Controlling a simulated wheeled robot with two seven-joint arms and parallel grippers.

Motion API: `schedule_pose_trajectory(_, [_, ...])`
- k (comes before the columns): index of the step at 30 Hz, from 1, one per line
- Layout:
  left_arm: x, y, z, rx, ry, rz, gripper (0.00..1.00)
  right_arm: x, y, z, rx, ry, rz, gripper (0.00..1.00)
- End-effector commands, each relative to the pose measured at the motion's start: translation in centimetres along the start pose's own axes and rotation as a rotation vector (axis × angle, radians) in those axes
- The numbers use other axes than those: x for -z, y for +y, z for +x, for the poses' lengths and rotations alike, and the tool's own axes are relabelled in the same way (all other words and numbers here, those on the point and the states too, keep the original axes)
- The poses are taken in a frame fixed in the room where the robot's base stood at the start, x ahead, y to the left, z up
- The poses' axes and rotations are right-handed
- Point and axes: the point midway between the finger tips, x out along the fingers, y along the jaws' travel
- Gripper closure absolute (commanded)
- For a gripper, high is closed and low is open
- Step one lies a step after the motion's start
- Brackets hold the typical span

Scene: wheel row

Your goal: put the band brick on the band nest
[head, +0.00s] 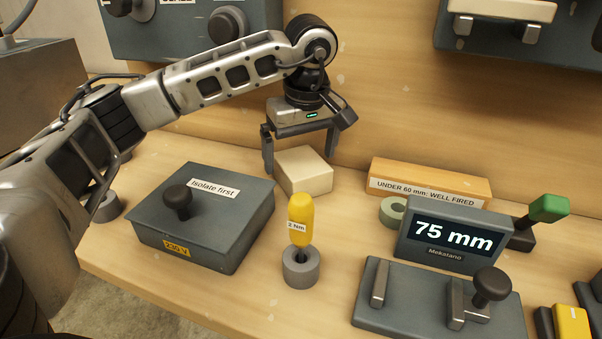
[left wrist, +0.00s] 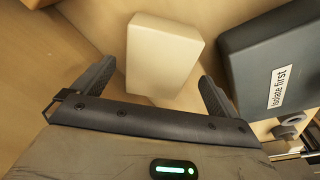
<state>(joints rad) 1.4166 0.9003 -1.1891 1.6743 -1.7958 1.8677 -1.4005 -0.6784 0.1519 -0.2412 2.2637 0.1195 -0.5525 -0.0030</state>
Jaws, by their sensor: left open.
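A cream brick (head: 304,172) lies on the wooden bench near the back board. My left gripper (head: 300,158) is open just above it, one finger at each side, and holds nothing. In the left wrist view, the cream brick (left wrist: 162,55) shows beyond and between the two open fingers (left wrist: 156,86). No brick or nest in view bears the word band, so I cannot tell which is meant. My right gripper is not in view.
A dark box labelled "Isolate first" (head: 222,224) stands left of the brick. A yellow driver (head: 300,215) stands upright in a grey ring (head: 301,270) in front. To the right are a wooden block labelled "UNDER 60 mm: WELL FIRED" (head: 430,174) and a gauge reading 75 mm (head: 453,234).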

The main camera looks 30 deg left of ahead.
Motion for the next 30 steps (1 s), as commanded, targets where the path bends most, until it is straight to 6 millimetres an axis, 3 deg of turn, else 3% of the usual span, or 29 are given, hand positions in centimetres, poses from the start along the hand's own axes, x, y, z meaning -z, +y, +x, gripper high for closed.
schedule_pose_trajectory(6, [0.1,0.2,2.9,0.002,-0.001,0.001,0.02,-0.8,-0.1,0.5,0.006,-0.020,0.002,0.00])
schedule_pose_trajectory(14, [0.1,0.2,3.1,0.000,0.000,0.001,0.02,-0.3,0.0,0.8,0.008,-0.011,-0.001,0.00])
schedule_pose_trajectory(20, [0.1,0.2,3.1,0.000,0.000,0.001,0.55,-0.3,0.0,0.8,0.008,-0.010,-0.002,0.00])
schedule_pose_trajectory(21, [0.1,0.2,3.1,0.000,0.000,0.001,0.59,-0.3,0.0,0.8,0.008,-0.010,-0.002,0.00])
schedule_pose_trajectory(30, [0.1,0.2,2.8,-0.002,0.000,0.000,0.59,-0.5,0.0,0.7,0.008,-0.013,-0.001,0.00])
